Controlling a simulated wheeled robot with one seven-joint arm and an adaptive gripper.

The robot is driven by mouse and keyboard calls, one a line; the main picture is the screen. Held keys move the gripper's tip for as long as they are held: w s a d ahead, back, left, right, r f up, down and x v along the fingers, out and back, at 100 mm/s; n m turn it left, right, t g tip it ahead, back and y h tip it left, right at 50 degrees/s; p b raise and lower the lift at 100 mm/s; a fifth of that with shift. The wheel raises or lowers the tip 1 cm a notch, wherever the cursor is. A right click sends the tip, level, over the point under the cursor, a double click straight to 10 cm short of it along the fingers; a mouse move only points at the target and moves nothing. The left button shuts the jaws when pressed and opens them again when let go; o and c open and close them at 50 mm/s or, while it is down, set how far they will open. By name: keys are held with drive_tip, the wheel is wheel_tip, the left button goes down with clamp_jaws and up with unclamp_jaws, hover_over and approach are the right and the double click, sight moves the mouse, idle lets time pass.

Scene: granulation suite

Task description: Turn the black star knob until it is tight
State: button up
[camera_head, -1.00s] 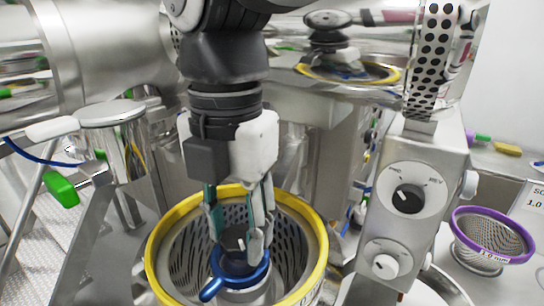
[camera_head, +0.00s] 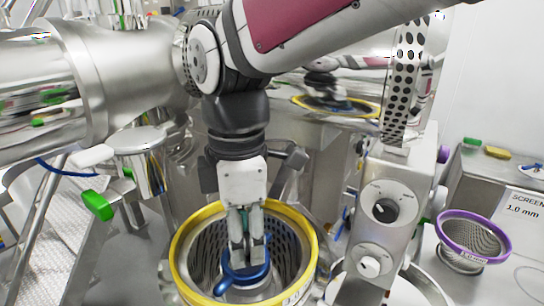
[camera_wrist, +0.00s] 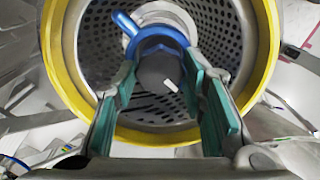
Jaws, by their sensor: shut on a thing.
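The black star knob (camera_wrist: 155,68) is dark, with a white mark on its top, and lies between my fingertips in the wrist view. In the head view it is mostly hidden by the fingers. My gripper (camera_head: 246,255) points down into the yellow-rimmed basket and is shut on the knob, with a green-padded finger (camera_wrist: 215,110) on each side in the wrist view. A blue ring (camera_head: 252,275) with a short lever sits around the hub beneath the knob; it also shows in the wrist view (camera_wrist: 158,38).
The perforated screen basket's yellow rim (camera_head: 182,262) surrounds my gripper closely. A steel control post with a dial (camera_head: 384,210) stands to the right. A purple-rimmed screen (camera_head: 505,236) stands farther right. A steel pipe (camera_head: 75,70) crosses the upper left.

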drive_tip(key=m+p, duration=0.4)
drive_tip(key=m, duration=0.2)
drive_tip(key=shift+s+r+m, duration=0.1)
drive_tip(key=shift+s+m, duration=0.05)
drive_tip(key=shift+m, duration=0.15)
drive_tip(key=m+p, duration=0.4)
drive_tip(key=m, duration=0.2)
drive_tip(key=m+p, duration=0.3)
drive_tip(key=m, duration=0.3)
drive_tip(key=shift+m, duration=0.3)
drive_tip(key=m, duration=0.5)
drive_tip(key=shift+p, duration=0.4)
drive_tip(key=shift+m, duration=0.3)
drive_tip(key=o, duration=1.2)
drive_tip(key=shift+c, duration=0.2)
wheel_tip(320, 180, up, 12)
